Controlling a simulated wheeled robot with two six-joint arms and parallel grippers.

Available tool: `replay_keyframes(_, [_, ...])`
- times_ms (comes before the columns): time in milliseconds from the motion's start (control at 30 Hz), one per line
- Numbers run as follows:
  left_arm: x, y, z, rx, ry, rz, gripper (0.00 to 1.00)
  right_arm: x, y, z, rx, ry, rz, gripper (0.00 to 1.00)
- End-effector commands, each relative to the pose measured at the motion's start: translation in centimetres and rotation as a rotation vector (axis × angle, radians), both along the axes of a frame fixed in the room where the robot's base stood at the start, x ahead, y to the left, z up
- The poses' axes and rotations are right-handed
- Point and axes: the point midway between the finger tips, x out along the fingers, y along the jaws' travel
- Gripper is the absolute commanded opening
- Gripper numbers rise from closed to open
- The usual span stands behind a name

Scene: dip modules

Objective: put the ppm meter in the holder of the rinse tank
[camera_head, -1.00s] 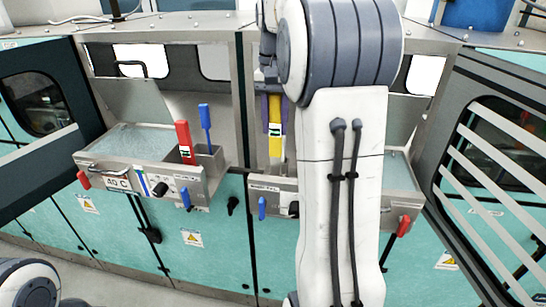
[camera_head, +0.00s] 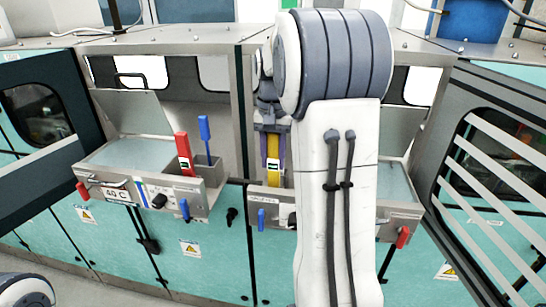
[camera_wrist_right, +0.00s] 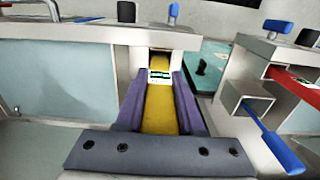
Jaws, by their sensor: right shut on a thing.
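The ppm meter is yellow with a small dark-and-white display (camera_head: 273,164). My right gripper (camera_head: 273,150) is shut on it, with purple fingers on both sides. The meter stands roughly upright at the left end of the right-hand tank (camera_head: 400,188). In the right wrist view the meter (camera_wrist_right: 160,110) lies between the fingers (camera_wrist_right: 160,105), and its far end meets the opening of that tank's holder (camera_wrist_right: 175,40). How deep it sits is hidden. My right arm covers much of this tank. My left gripper is out of view.
A slatted frame (camera_head: 490,185) stands at the right.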

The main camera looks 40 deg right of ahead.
Motion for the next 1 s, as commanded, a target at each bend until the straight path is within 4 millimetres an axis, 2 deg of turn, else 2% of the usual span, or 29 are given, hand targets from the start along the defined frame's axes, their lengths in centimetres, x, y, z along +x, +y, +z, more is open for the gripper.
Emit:
replay_keyframes(233, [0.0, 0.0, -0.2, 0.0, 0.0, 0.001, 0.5, 0.0, 0.0, -0.5, 0.0, 0.0, 0.0, 0.0])
replay_keyframes(267, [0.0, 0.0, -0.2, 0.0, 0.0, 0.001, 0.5, 0.0, 0.0, -0.5, 0.0, 0.0, 0.0, 0.45])
replay_keyframes(300, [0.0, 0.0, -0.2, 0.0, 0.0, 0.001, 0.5, 0.0, 0.0, -0.5, 0.0, 0.0, 0.0, 0.6])
replay_keyframes(333, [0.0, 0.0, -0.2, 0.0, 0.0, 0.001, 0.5, 0.0, 0.0, -0.5, 0.0, 0.0, 0.0, 0.67])
replay_keyframes(700, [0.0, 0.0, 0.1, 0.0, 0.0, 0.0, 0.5, 0.0, 0.0, 0.0, -0.001, -0.001, 0.0, 0.67])
replay_keyframes(800, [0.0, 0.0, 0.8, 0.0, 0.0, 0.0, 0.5, 0.1, 0.0, 1.3, -0.001, -0.002, 0.0, 0.67])
replay_keyframes(867, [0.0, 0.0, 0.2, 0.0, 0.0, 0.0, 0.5, 0.1, -0.1, 1.9, -0.003, -0.005, 0.0, 0.67])
replay_keyframes(1000, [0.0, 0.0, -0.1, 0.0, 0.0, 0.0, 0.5, 0.2, -0.1, 5.1, -0.004, -0.006, 0.0, 0.67])
